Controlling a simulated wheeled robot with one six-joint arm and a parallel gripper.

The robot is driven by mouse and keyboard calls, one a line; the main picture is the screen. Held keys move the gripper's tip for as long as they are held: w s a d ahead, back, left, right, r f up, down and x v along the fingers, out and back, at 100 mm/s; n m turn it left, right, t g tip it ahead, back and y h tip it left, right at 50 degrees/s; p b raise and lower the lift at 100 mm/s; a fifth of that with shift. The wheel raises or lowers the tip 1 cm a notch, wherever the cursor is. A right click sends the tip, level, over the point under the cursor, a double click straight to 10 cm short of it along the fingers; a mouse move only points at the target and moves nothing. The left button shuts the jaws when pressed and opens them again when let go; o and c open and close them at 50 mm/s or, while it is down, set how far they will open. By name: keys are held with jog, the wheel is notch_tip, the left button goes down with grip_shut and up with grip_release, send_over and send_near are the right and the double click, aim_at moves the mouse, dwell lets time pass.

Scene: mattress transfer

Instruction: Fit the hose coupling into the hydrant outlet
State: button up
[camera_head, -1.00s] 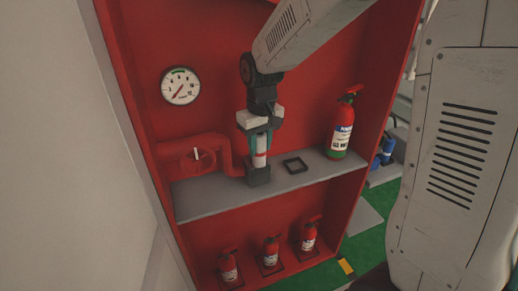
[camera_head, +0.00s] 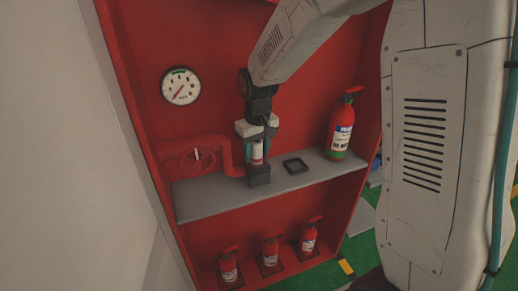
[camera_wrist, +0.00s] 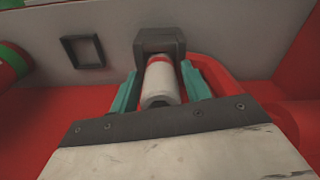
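The hose coupling (camera_head: 257,152) is a white cylinder with a red band. It stands upright with its lower end in the dark square hydrant outlet (camera_head: 259,176) on the grey shelf. In the wrist view the red band of the coupling (camera_wrist: 160,61) is right at the mouth of the outlet (camera_wrist: 160,36). My gripper (camera_head: 256,158) comes from above, its teal fingers on both sides of the coupling. It also shows in the wrist view (camera_wrist: 161,78), the fingers close along the coupling's sides and their tips near the outlet. The inside of the outlet is hidden.
A red pipe with a valve wheel (camera_head: 197,159) is left of the outlet. An empty dark square frame (camera_head: 295,166) lies to its right, and a fire extinguisher (camera_head: 342,128) stands further right. A gauge (camera_head: 180,86) is on the back wall. Small extinguishers (camera_head: 271,250) stand below.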

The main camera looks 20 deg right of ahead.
jog(key=shift+o, duration=0.4)
jog(key=shift+r, duration=0.15)
notch_tip(320, 180, up, 7)
jog(key=shift+s, duration=0.1)
jog(key=shift+s+r, duration=0.3)
jog(key=shift+r, duration=0.25)
jog(key=s+d+r+m, duration=0.1)
jog(key=s+d+r, duration=0.1)
jog(key=s, duration=1.2)
jog(key=s+d+r+m, duration=0.1)
jog(key=s+r, duration=0.3)
jog(key=s, duration=1.1)
jog(key=shift+d+t, duration=0.4)
